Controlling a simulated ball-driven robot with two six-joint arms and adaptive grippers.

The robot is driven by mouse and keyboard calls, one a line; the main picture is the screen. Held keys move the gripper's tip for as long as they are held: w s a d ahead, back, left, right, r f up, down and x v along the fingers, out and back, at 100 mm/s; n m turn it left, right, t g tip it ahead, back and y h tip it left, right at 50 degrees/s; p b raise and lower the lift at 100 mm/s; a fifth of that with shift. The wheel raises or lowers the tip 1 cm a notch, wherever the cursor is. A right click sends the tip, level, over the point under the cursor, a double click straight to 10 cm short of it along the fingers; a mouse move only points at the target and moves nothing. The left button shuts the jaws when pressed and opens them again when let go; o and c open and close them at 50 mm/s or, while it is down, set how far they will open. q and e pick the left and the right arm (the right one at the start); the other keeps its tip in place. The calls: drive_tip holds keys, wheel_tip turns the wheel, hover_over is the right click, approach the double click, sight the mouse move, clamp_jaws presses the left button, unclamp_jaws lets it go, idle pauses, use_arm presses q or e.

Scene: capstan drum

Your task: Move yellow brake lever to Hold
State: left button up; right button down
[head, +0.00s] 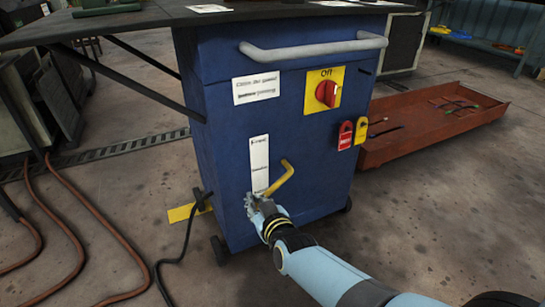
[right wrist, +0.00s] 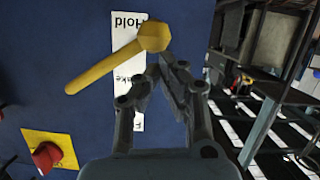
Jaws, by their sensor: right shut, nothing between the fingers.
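The yellow brake lever (head: 278,180) is on the front of the blue cabinet, slanting from upper right to lower left. In the right wrist view its thick rounded end (right wrist: 153,37) overlaps the white label (right wrist: 128,62) near the word Hold, and its thinner end lies off to the left. The label (head: 259,160) runs upright on the cabinet, its Hold end lowest. My right gripper (head: 252,203) is shut and empty at the lever's lower end. Its fingertips (right wrist: 162,68) appear just beside the rounded end; whether they touch it I cannot tell. My left gripper is out of view.
The blue cabinet (head: 215,140) carries a grey handle bar (head: 312,50), a red rotary switch (head: 326,93) on a yellow plate, and red and yellow tags (head: 345,135). A black cable (head: 183,245) lies at left. A rust-red tray (head: 430,130) lies at right.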

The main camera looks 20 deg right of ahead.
drive_tip(key=shift+s, duration=0.1)
idle(0.5)
drive_tip(key=v, duration=1.1)
drive_tip(key=shift+s, duration=0.4)
drive_tip(key=shift+r, duration=0.1)
use_arm(q)
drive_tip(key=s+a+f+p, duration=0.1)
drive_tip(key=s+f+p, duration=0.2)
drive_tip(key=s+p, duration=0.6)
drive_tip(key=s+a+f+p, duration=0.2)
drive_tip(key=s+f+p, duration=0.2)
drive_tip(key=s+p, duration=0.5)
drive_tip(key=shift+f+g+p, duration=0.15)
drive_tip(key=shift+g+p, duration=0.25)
drive_tip(key=shift+p, duration=0.35)
use_arm(e)
drive_tip(key=s+d+f+g, duration=0.3)
drive_tip(key=s+d+g, duration=0.1)
drive_tip(key=s, duration=1.1)
drive_tip(key=s+d+f+g, duration=0.3)
drive_tip(key=s+d+g, duration=0.1)
drive_tip(key=s, duration=1.1)
drive_tip(key=s+d+f+m+g, duration=0.1)
drive_tip(key=s+d+f+g, duration=0.3)
drive_tip(key=s, duration=1.2)
drive_tip(key=shift+d+g+h, duration=0.4)
drive_tip(key=shift+g, duration=0.6)
